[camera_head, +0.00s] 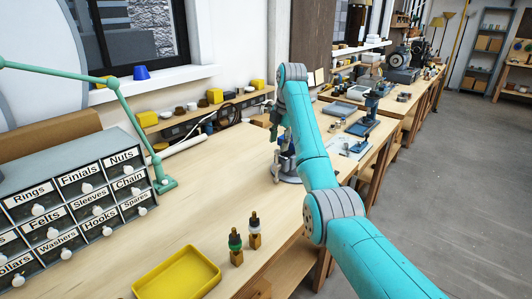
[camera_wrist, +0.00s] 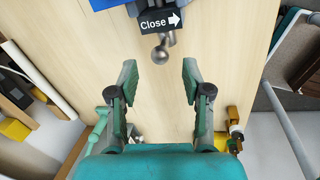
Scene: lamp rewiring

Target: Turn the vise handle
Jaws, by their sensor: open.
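The vise (camera_wrist: 200,12) is at the top of the wrist view, cut off by the frame edge. A black sign on it reads "Close" with an arrow to the right. The grey metal handle (camera_wrist: 161,52) ends in a round ball and points toward my gripper (camera_wrist: 158,78). My gripper is open and empty; the ball lies just beyond its two fingertips, apart from both. In the head view the vise (camera_head: 287,172) stands on the bench, partly hidden by my arm. My gripper shows there only as a small dark shape above the vise.
The wooden bench (camera_head: 190,215) is mostly clear left of the vise. A yellow tray (camera_head: 152,291) and two small bottles (camera_head: 236,257) are near the front. A labelled drawer cabinet (camera_head: 75,195) and a green lamp arm (camera_head: 125,105) stand at left. Other benches extend behind.

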